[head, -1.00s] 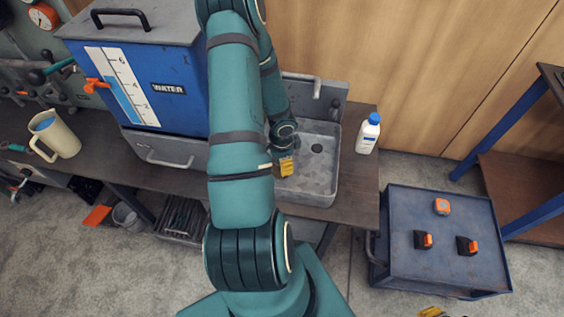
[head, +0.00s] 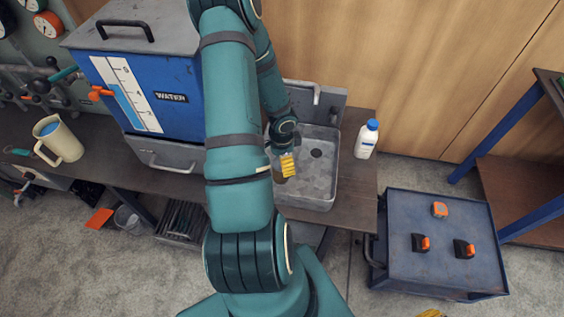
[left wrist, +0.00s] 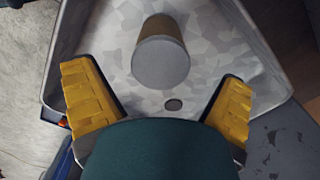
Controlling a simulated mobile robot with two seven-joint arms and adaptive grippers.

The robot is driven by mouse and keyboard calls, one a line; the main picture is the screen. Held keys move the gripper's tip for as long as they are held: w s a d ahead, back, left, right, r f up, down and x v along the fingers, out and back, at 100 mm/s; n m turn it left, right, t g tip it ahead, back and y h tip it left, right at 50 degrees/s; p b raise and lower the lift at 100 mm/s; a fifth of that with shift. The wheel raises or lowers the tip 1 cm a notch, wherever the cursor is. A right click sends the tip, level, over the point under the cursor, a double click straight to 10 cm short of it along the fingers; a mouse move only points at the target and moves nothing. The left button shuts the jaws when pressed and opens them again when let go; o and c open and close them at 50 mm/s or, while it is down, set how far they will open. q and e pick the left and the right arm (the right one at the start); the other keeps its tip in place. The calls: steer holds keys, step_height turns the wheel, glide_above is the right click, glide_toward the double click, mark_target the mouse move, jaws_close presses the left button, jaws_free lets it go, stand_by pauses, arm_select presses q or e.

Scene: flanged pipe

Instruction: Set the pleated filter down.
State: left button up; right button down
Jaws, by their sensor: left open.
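The pleated filter (left wrist: 161,58) is a short cylinder with a grey end cap and a brown side. It is in the grey sink (left wrist: 215,50), its cap facing the wrist camera. In the head view the filter (head: 279,178) shows only as a small brown patch, mostly hidden by my arm and gripper. My left gripper (head: 288,165) is over the left part of the sink (head: 327,165). In the left wrist view its yellow-padded fingers (left wrist: 157,80) are wide apart, one on each side of the filter, with gaps between. Only a yellow tip of my right gripper (head: 431,314) shows.
A white bottle with a blue cap (head: 367,139) stands right of the sink. A blue water tank (head: 150,85) and a jug (head: 60,142) are to the left. A blue cart (head: 400,270) with several small orange-marked items is at the right.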

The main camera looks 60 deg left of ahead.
arm_select(q)
step_height(320, 180, up, 7)
steer(key=shift+f+p, duration=0.15)
steer(key=shift+p, duration=1.1)
steer(key=shift+r, duration=0.6)
steer(key=w+d+f+t+h, duration=0.1)
steer(key=w+d, duration=0.2)
steer(key=d, duration=0.3)
steer(key=w+d+f+n+h, duration=0.1)
steer(key=w+d, duration=0.2)
steer(key=d, duration=0.3)
steer(key=w+d+f+t+h, duration=0.1)
steer(key=w+d, duration=0.2)
steer(key=d, duration=0.4)
steer(key=s+d+f+n, duration=0.1)
steer(key=s+d+n, duration=0.1)
steer(key=d, duration=1.7)
steer(key=shift+s+n+h, duration=0.3)
steer(key=shift+n+h, duration=0.1)
